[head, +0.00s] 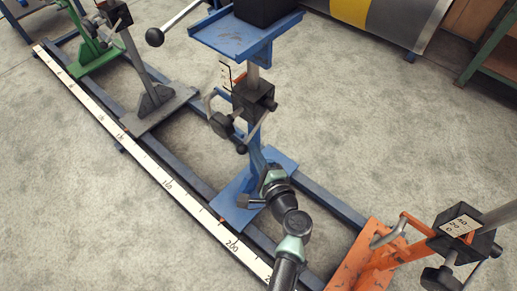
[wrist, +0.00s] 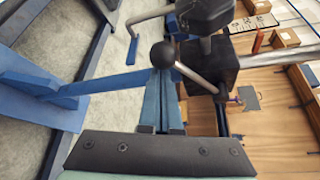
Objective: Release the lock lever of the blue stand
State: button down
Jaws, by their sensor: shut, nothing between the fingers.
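The blue stand (head: 246,40) has a flat blue platform on top and a black clamp block (head: 262,92) on its post. The lock lever (head: 257,128) is a thin grey rod ending in a black ball, slanting down and left from the block. In the wrist view the lever's ball (wrist: 163,53) is in front of my fingertips, its rod running right to the black block (wrist: 212,68). My gripper (wrist: 166,74) is shut and empty. Its fingertips (head: 254,150) are close beside the ball; I cannot tell whether they touch.
A dark knob (head: 222,125) sticks out left of the block. An orange stand (head: 375,255) is at lower right, with grey (head: 158,100) and green (head: 97,52) stands at upper left. A white scale strip (head: 165,180) runs along the rail. Bare floor (head: 70,190) lies left.

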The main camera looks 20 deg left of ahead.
jog(key=shift+r, duration=0.1)
jog(key=shift+s+a+r+g+p, duration=0.15)
jog(key=shift+r+g+p, duration=0.15)
jog(key=shift+p, duration=0.65)
